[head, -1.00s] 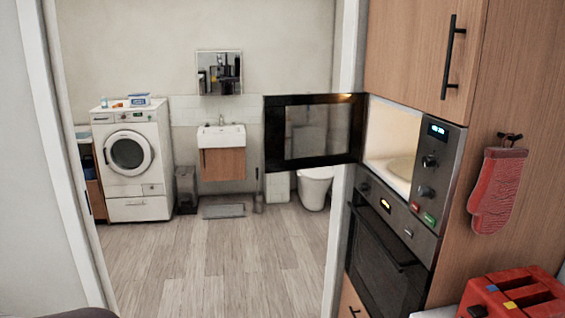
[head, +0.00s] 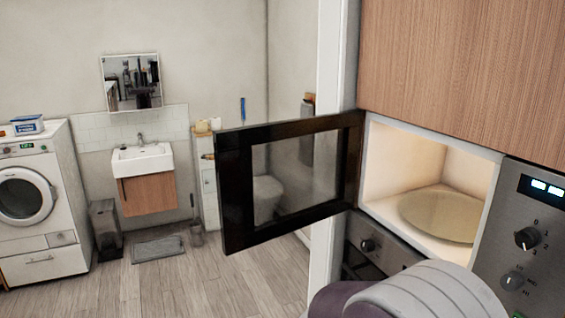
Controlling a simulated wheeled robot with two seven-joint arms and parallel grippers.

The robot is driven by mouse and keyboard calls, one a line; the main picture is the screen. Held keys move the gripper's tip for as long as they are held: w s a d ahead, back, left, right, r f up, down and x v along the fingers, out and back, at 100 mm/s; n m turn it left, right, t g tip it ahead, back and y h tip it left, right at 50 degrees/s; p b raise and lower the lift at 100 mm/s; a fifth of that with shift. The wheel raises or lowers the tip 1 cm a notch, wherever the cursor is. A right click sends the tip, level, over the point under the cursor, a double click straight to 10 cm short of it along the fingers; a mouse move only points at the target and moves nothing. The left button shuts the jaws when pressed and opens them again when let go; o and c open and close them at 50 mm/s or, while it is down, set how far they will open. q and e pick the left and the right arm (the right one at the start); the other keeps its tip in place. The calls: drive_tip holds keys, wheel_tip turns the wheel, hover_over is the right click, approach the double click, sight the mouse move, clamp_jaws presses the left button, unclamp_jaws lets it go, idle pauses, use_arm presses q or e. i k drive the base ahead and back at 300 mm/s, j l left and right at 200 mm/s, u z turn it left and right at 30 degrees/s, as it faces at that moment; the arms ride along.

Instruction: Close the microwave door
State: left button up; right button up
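The microwave door (head: 232,190) stands wide open in the head view, its black frame and glass pane swung out to the left of the lit cavity. The microwave (head: 487,190) is built into the cabinet at the right, with a round turntable plate (head: 440,214) inside and a control panel (head: 530,240) to the right of the opening. A grey and purple part of my own arm shows at the bottom right, in front of the area below the cavity. Neither of my grippers can be seen.
An oven panel (head: 368,246) sits below the microwave, partly hidden by my arm. A wooden cabinet (head: 465,70) is above. Beyond the doorway are a washing machine (head: 40,205), a sink (head: 142,158), a bin (head: 105,230) and open floor (head: 180,285).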

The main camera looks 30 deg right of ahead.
sight(233, 157)
drive_tip(key=i+j+z, duration=0.1)
drive_tip(key=i+z, duration=0.3)
drive_tip(key=i+j+z, duration=0.15)
drive_tip(key=z, duration=0.25)
drive_tip(key=i+j+z, duration=0.55)
drive_tip(key=z, duration=0.2)
drive_tip(key=i+j+z, duration=0.2)
drive_tip(key=z, duration=0.2)
drive_tip(key=i+j+z, duration=0.15)
drive_tip(key=j+z, duration=0.2)
drive_tip(key=i+j+z, duration=0.15)
drive_tip(key=j+z, duration=0.65)
drive_tip(key=k, duration=0.3)
